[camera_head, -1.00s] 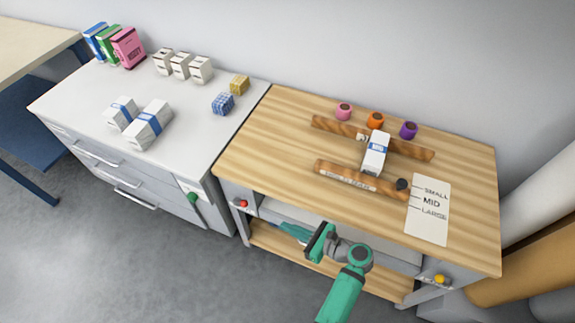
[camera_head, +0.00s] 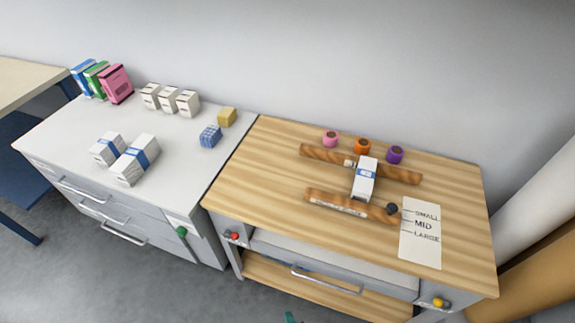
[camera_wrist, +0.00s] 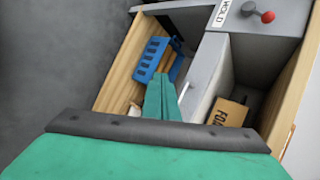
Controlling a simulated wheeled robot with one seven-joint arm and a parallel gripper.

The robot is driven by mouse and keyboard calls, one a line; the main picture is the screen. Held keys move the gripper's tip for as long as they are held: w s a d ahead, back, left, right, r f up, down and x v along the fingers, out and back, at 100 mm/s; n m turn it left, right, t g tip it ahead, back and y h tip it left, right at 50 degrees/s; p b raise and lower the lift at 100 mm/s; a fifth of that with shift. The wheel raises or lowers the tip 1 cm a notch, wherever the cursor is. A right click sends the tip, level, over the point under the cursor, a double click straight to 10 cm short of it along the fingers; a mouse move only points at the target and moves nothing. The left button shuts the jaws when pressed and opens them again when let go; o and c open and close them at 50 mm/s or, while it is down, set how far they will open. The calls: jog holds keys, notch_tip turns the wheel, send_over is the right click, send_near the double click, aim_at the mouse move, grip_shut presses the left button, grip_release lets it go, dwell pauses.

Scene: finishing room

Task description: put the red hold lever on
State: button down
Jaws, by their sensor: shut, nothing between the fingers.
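The red hold lever (camera_head: 234,236) is a small red-knobbed lever on the grey left front post of the wooden-topped bench. In the wrist view the red knob (camera_wrist: 267,17) sits at the top right on a grey face, beside a label reading HOLD. My gripper (camera_wrist: 168,75) shows there with its green fingers shut and empty, below and left of the knob and apart from it. In the head view only a small green tip of my arm shows at the bottom edge. Whether the lever is on or off cannot be told.
Under the bench top (camera_head: 270,160) is a grey drawer with a handle (camera_head: 325,280). A yellow knob (camera_head: 438,302) is on the right post. In the wrist view a blue slotted item (camera_wrist: 150,60) and a cardboard box (camera_wrist: 228,112) lie near the fingers.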

jog(key=s+d+r+n+t+h, duration=0.1)
jog(key=s+r+n+t+h, duration=0.1)
jog(key=s+r+n, duration=0.5)
notch_tip(320, 180, up, 2)
jog(key=shift+s+d+r+h, duration=0.1)
jog(key=shift+s+d+h, duration=0.2)
jog(key=shift+h, duration=0.2)
jog(key=c, duration=2.3)
grip_release()
jog(key=s+a+r+n+t, duration=0.1)
jog(key=r+n, duration=0.3)
jog(key=r, duration=0.4)
jog(key=s+a+r+n+t, duration=0.1)
jog(key=s+r+n+t, duration=0.2)
jog(key=r, duration=0.5)
jog(key=shift+s+n, duration=0.35)
jog(key=shift+n, duration=0.55)
jog(key=o, duration=0.5)
jog(key=shift+a+r, duration=0.15)
jog(key=shift+r, duration=0.3)
jog(key=n+t+y, duration=0.2)
jog(key=y, duration=0.3)
send_near(232, 236)
jog(key=d+f+x, duration=0.1)
jog(key=x, duration=0.7)
jog(key=shift+w+f, duration=0.15)
jog(key=shift+a, duration=0.1)
jog(key=shift+c, duration=0.2)
grip_shut()
